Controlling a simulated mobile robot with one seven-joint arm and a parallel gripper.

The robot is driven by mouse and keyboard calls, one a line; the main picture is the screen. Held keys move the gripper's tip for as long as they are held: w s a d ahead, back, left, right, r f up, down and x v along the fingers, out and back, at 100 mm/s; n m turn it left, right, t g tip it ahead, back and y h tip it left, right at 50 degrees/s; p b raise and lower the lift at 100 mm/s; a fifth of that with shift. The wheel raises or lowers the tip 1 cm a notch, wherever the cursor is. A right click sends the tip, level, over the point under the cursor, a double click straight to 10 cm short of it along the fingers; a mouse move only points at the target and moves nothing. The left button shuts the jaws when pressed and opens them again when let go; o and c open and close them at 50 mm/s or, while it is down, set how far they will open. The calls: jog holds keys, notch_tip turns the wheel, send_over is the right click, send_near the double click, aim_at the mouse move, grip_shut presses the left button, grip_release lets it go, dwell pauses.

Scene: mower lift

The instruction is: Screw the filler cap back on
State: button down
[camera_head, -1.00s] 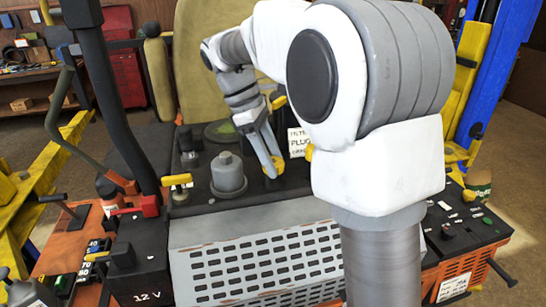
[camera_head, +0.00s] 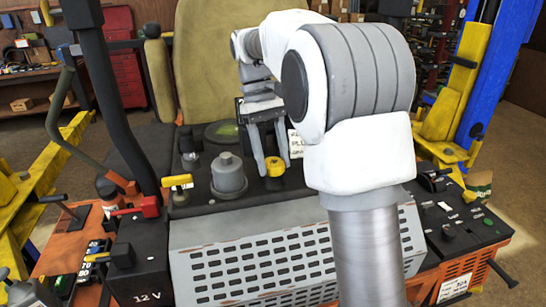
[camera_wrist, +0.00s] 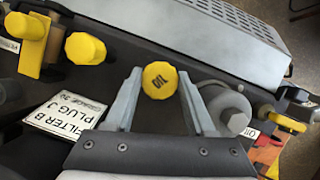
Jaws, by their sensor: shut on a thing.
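The yellow filler cap (camera_head: 275,167) is at the black deck behind the grey perforated cover. The filler opening is hidden under the cap, and I cannot tell how far the threads are engaged.
A grey domed canister (camera_head: 228,176) stands just left of the cap. A yellow-topped lever (camera_head: 177,181) is further left. A white "FILTER B PLUG J" label (camera_wrist: 65,117) and another yellow knob (camera_wrist: 85,48) are nearby. The perforated cover (camera_head: 255,255) lies in front.

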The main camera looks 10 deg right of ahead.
jog(key=m, duration=0.1)
jog(key=m+y, duration=0.1)
jog(key=shift+a+f+m, duration=0.15)
jog(key=shift+f+m, duration=0.25)
jog(key=m+y, duration=0.2)
jog(key=m, duration=0.3)
jog(key=shift+m, duration=0.7)
jog(key=shift+y, duration=0.3)
jog(key=m+t, duration=0.1)
jog(key=m, duration=0.1)
jog(key=shift+s+m+y, duration=0.15)
jog(key=shift+m+y, duration=0.25)
jog(key=shift+m+t+y, duration=0.4)
jog(key=shift+m+t, duration=0.1)
jog(key=shift+m, duration=1.3)
